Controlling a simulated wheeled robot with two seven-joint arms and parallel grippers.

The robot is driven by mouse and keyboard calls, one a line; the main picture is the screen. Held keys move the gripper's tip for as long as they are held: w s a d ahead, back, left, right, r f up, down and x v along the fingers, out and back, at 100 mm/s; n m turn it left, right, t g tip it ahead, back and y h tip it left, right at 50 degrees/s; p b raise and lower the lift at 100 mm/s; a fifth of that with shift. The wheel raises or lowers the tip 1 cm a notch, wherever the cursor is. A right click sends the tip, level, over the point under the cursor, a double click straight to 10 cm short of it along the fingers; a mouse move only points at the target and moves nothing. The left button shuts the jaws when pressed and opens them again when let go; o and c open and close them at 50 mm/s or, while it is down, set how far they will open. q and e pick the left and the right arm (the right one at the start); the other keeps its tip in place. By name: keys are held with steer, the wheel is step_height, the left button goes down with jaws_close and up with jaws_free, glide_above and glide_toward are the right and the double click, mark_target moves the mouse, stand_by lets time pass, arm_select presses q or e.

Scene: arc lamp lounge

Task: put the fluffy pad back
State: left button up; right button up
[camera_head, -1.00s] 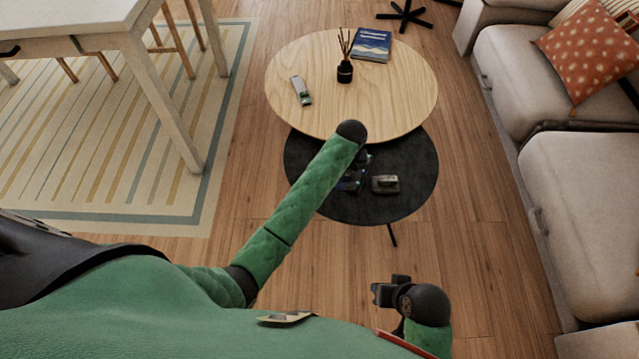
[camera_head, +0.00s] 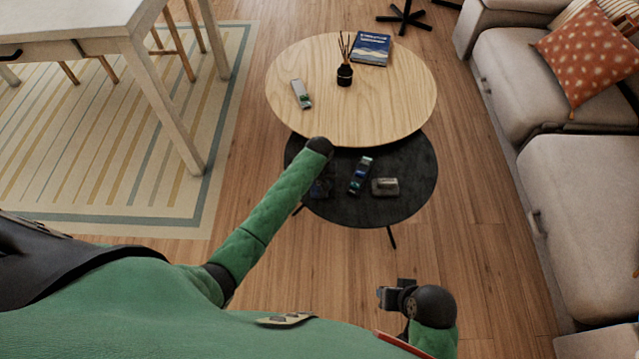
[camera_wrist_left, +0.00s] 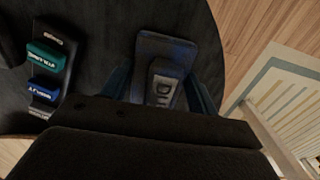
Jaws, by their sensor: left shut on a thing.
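My left gripper (camera_head: 320,188) is over the left part of the round black table (camera_head: 408,208). In the left wrist view it is shut on a dark blue pad (camera_wrist_left: 166,62) with a raised block bearing pale letters, partly readable as "DU". Its fingers stand on either side of the block. I cannot tell whether the pad touches the table. My right gripper (camera_head: 390,296) is low at the right, in front of the table; its jaw opening is unclear.
A dark holder with teal and blue pieces (camera_head: 361,175) lies on the black table, also in the left wrist view (camera_wrist_left: 48,70). A grey object (camera_head: 384,187) is right of it. The wooden table (camera_head: 400,95) overhangs behind, with a remote (camera_head: 301,94), diffuser (camera_head: 345,74) and book (camera_head: 371,49).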

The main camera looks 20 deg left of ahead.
arm_select(q)
steer(key=shift+f, duration=0.2)
steer(key=shift+f, duration=0.15)
steer(key=o, duration=1)
step_height(320, 180, up, 12)
steer(key=shift+r, duration=0.1)
steer(key=s+d+m+t+h, duration=0.15)
steer(key=s+d, duration=0.25)
steer(key=s, duration=0.9)
steer(key=s+d+m+t+h, duration=0.1)
steer(key=s+d+m, duration=0.3)
steer(key=s, duration=0.9)
steer(key=shift+m+t+h, duration=0.25)
steer(key=shift+t, duration=0.2)
steer(key=s+r, duration=0.2)
steer(key=s, duration=0.1)
steer(key=s+d+r, duration=0.1)
steer(key=s+r, duration=0.1)
steer(key=s, duration=0.1)
steer(key=s+d+r, duration=0.1)
steer(key=s+r, duration=0.1)
steer(key=s, duration=0.1)
steer(key=shift+s+d+r, duration=0.1)
steer(key=shift+s+r, duration=0.15)
